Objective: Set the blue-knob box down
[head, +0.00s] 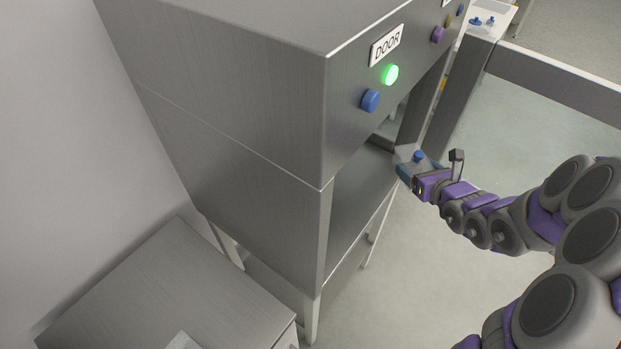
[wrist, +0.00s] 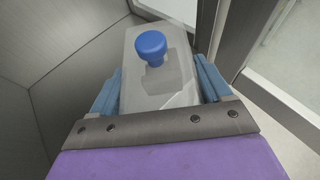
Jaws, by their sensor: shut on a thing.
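The blue-knob box is a pale grey box (wrist: 165,88) with a round blue knob (wrist: 150,46) on top. In the wrist view it sits between the two blue fingers of my gripper (wrist: 160,95), one on each side, and the gripper is shut on it. In the head view my gripper (head: 409,164) is at the open front of the metal cabinet, and the blue knob (head: 418,156) shows there; most of the box is hidden. I cannot tell whether the box touches the shelf surface.
A low metal cabinet (head: 165,295) stands at the lower left. Small blue-knobbed things (head: 477,22) stand on a far surface.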

